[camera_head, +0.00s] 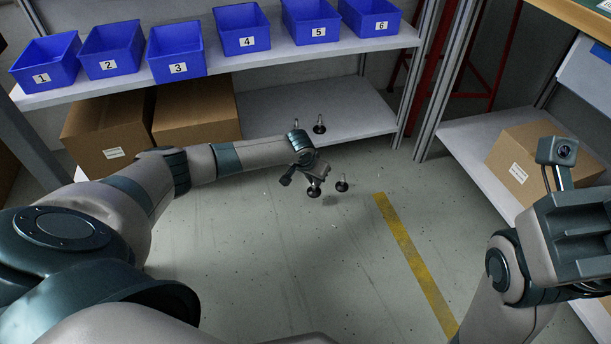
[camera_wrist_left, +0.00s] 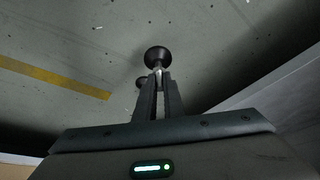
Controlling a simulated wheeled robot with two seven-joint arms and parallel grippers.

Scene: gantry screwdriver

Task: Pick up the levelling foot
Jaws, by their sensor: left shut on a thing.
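My left gripper (camera_head: 316,177) is shut on the stem of a levelling foot (camera_head: 313,191), a small part with a round black base. In the left wrist view, the fingertips (camera_wrist_left: 159,78) close on its thin stem and the dark round base (camera_wrist_left: 157,57) points away from the gripper. It hangs base down and looks a little above the floor, with a shadow beside it. A second levelling foot (camera_head: 342,186) stands upright on the floor just right of it. My right gripper (camera_head: 580,240) is at the right edge; its fingers cannot be made out.
Two more levelling feet (camera_head: 319,125) (camera_head: 295,124) stand on the lower shelf (camera_head: 360,113) behind the gripper. Cardboard boxes (camera_head: 108,135) sit left on it, below numbered blue bins (camera_head: 241,28). A yellow line (camera_head: 414,258) crosses the clear floor.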

